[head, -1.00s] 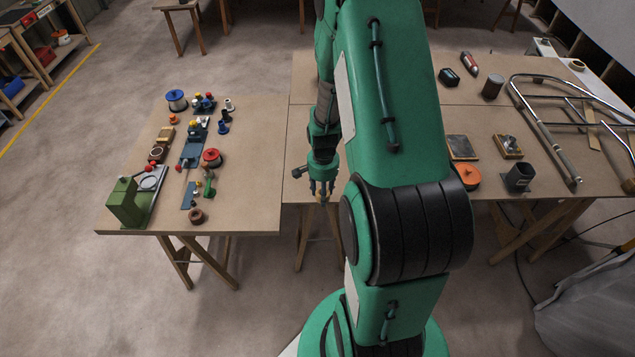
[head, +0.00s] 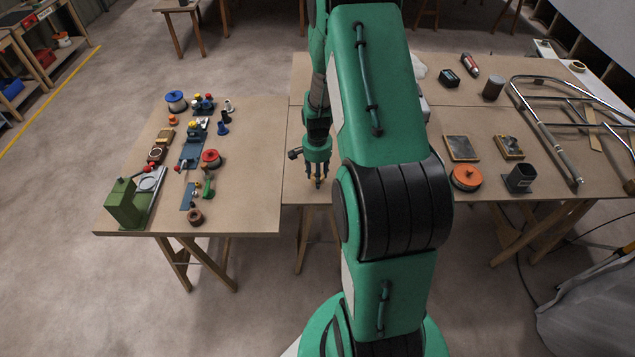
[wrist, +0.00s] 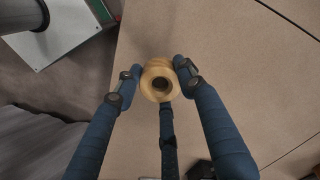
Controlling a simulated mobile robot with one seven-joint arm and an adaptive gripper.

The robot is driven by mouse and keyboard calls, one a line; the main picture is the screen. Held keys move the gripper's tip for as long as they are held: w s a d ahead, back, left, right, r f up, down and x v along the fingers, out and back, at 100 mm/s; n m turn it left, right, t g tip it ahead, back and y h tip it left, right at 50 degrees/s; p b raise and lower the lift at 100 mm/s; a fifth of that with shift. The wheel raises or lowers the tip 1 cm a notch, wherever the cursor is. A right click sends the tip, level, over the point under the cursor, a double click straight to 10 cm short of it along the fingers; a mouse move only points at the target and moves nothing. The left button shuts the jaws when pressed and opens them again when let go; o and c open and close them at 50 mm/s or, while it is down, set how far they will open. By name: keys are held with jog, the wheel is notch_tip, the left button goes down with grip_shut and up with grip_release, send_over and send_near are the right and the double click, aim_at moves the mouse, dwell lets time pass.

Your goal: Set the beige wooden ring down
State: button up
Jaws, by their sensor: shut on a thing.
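The beige wooden ring (wrist: 148,89) is held between the blue fingers of my gripper (wrist: 158,82) in the wrist view, its hole facing the camera. In the head view my gripper (head: 318,181) points down over the near edge of the table, close to the seam between the two table tops. The ring is very small there, a pale spot between the fingertips. I cannot tell the exact gap between the ring and the table top.
The left table (head: 255,170) carries a green machine (head: 126,205), a brown ring (head: 195,217), a red round thing (head: 211,157) and a blue-ended spool (head: 176,101). Its right part is bare.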

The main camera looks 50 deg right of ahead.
jog(key=shift+f+b, duration=0.4)
jog(key=shift+f, duration=1.3)
jog(key=shift+f, duration=0.1)
jog(key=o, duration=1.1)
jog(key=shift+o, duration=0.2)
notch_tip(320, 180, up, 12)
jog(key=shift+r+p, duration=0.1)
jog(key=shift+p, duration=1.05)
jog(key=shift+a, duration=0.1)
